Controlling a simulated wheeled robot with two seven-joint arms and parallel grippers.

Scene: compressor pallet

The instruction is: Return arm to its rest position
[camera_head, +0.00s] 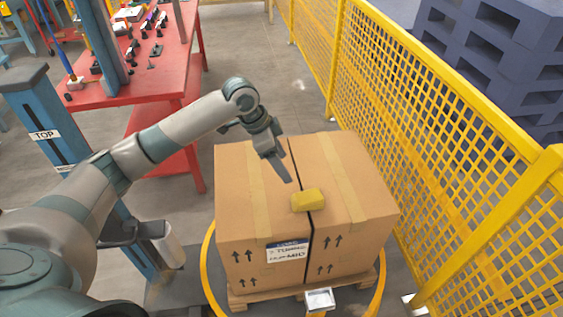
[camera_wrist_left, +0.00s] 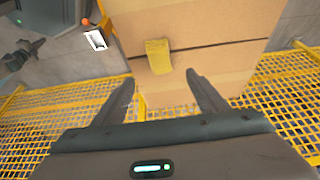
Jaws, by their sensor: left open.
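My left arm comes in from the left in the head view, and its gripper (camera_head: 284,172) is above the top of the cardboard boxes. In the left wrist view the two fingers of this gripper (camera_wrist_left: 165,95) are wide apart with nothing between them. A small yellow block (camera_head: 307,200) rests on top of the boxes, across the gap between them. The block also shows in the left wrist view (camera_wrist_left: 158,56), beyond the fingertips and apart from them. Two cardboard boxes (camera_head: 345,190) stand side by side on a wooden pallet (camera_head: 262,293). My right gripper is not in view.
A yellow mesh fence (camera_head: 440,130) runs close along the right side of the boxes. A red workbench (camera_head: 160,75) with small parts stands at the back left. A blue post marked TOP (camera_head: 42,118) stands near my arm. Dark blue pallets (camera_head: 490,50) are stacked beyond the fence.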

